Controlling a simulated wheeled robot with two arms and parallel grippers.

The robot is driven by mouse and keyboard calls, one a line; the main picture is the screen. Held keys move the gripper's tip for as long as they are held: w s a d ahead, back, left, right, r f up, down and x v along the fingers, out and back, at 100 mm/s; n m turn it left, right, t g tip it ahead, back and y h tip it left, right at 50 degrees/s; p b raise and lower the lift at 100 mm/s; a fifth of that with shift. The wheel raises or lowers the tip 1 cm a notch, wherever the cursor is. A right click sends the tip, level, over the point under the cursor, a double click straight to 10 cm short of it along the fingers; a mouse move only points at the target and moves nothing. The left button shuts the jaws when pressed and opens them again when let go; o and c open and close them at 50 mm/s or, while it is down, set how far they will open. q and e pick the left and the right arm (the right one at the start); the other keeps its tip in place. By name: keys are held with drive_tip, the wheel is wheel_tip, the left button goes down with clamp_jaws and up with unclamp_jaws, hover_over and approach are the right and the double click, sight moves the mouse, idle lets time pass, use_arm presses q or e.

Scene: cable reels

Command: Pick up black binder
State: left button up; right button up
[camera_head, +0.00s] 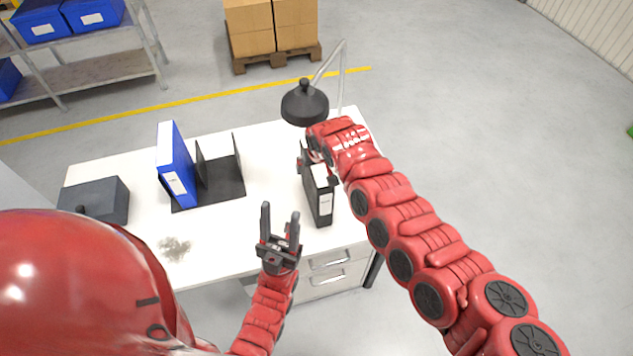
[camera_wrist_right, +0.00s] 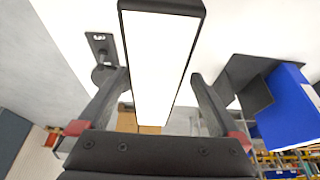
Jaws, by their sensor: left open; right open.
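The black binder (camera_head: 325,203) stands upright on the right part of the white table, with a white label on its spine. My right gripper (camera_head: 304,160) is at the binder's far upper end, partly hidden by its own wrist. In the right wrist view the binder (camera_wrist_right: 161,50), with a broad white face and black edges, lies between the two spread fingers of the right gripper (camera_wrist_right: 156,88). Gaps show beside the fingers; whether they touch it I cannot tell. My left gripper (camera_head: 280,228) is open and empty near the table's front edge, left of the binder.
A blue binder (camera_head: 174,163) stands beside a black bookend holder (camera_head: 222,182) on the white table (camera_head: 262,140). A black desk lamp (camera_head: 305,103) stands behind my right gripper. A dark grey box (camera_head: 105,198) is at the left. The table between holder and black binder is clear.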

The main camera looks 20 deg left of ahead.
drive_tip(key=shift+w+b+x, duration=0.2)
drive_tip(key=shift+b+x, duration=0.15)
drive_tip(key=shift+x, duration=2.05)
drive_tip(key=shift+d+f+b, duration=0.2)
drive_tip(key=shift+b, duration=0.1)
clamp_jaws()
